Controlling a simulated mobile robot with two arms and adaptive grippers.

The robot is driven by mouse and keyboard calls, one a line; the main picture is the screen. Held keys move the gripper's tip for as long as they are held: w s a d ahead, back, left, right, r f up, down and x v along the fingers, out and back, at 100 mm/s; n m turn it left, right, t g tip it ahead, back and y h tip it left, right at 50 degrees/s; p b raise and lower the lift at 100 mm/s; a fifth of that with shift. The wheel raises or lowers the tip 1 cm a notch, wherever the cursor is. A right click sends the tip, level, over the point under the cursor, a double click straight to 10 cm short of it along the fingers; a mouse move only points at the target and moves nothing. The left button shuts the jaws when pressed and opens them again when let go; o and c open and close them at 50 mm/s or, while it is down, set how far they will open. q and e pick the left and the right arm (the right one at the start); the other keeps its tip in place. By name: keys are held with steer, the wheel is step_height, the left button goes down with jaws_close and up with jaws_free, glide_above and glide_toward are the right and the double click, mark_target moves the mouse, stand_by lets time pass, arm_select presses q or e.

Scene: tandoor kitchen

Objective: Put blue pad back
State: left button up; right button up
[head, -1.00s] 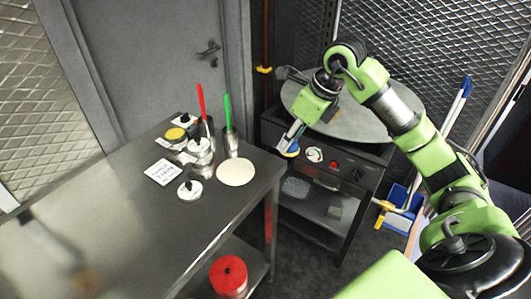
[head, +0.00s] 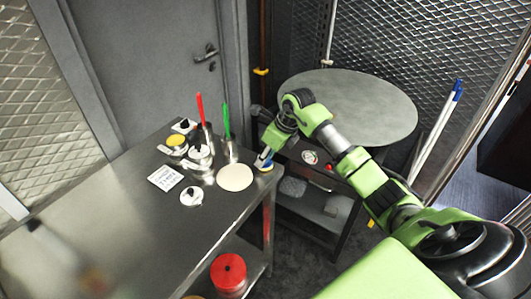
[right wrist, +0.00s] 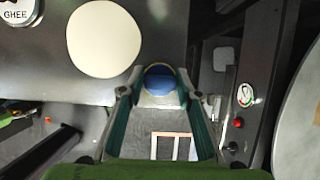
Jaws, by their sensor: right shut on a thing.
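The blue pad (right wrist: 160,76) is between the fingertips of my right gripper (right wrist: 159,84) in the right wrist view, shut on it. In the head view my right gripper (head: 265,158) is by the right end of the steel table (head: 120,228), near a pale round disc (head: 235,177). The blue pad (head: 262,166) shows there as a small blue and pale patch at the fingertips. I cannot tell whether it touches the table edge. The pale disc (right wrist: 104,40) also shows in the right wrist view, left of the gripper.
Left of the disc stand steel containers, a red-handled tool (head: 201,110), a green-handled tool (head: 226,122), a lidded tin (head: 192,196) and a white card (head: 165,178). A round griddle (head: 350,105) is behind my right arm. A red pot (head: 228,273) is on the lower shelf.

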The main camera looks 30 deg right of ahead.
steer(key=shift+f, duration=0.15)
steer(key=o, duration=1.1)
steer(key=shift+c, duration=0.2)
steer(key=shift+r, duration=0.25)
steer(key=shift+d+r, duration=0.1)
steer(key=shift+r, duration=0.15)
steer(key=b+v, duration=0.2)
steer(key=v, duration=0.9)
steer(key=shift+s+b, duration=0.3)
steer(key=shift+b, duration=0.05)
steer(key=shift+r, duration=0.15)
